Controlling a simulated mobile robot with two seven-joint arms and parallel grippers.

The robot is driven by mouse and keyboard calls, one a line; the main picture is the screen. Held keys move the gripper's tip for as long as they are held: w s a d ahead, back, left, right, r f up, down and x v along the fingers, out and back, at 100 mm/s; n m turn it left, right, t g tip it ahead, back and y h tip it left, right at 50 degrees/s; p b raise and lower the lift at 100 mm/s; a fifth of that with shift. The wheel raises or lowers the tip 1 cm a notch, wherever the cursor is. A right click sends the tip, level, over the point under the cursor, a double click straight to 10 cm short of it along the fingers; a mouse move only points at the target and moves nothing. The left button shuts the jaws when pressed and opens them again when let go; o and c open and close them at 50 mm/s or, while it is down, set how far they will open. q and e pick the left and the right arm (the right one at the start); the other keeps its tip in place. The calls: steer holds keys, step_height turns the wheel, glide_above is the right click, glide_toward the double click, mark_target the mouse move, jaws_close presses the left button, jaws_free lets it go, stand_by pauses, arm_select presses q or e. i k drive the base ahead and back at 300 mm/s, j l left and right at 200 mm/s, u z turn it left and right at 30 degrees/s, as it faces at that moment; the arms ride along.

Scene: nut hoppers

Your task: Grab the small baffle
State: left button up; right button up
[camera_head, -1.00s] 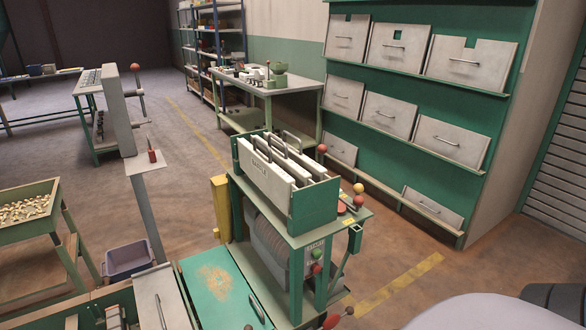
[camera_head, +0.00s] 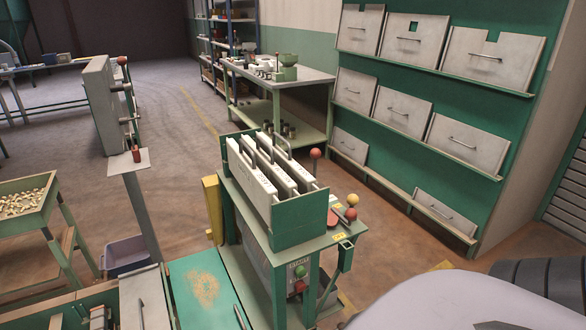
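Several white baffle plates with dark handles (camera_head: 262,172) stand upright in a green rack (camera_head: 301,218) on top of a green machine. I cannot tell which of them is the small baffle. More grey plates with handles lean on the green wall shelves at the right: a plain one (camera_head: 466,142) on the middle shelf, a notched one (camera_head: 491,56) on the top shelf and a low one (camera_head: 444,209) at the bottom. Neither gripper is in view.
A workbench (camera_head: 309,76) with small items stands at the back. A tray table of nuts (camera_head: 24,201) and a blue-grey bin (camera_head: 127,254) are at the left. Red-knobbed levers (camera_head: 315,153) rise by the rack. The floor before the shelves is clear.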

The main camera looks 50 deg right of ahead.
mark_target(306, 183)
steer(key=l, duration=3.1)
steer(key=k, duration=0.05)
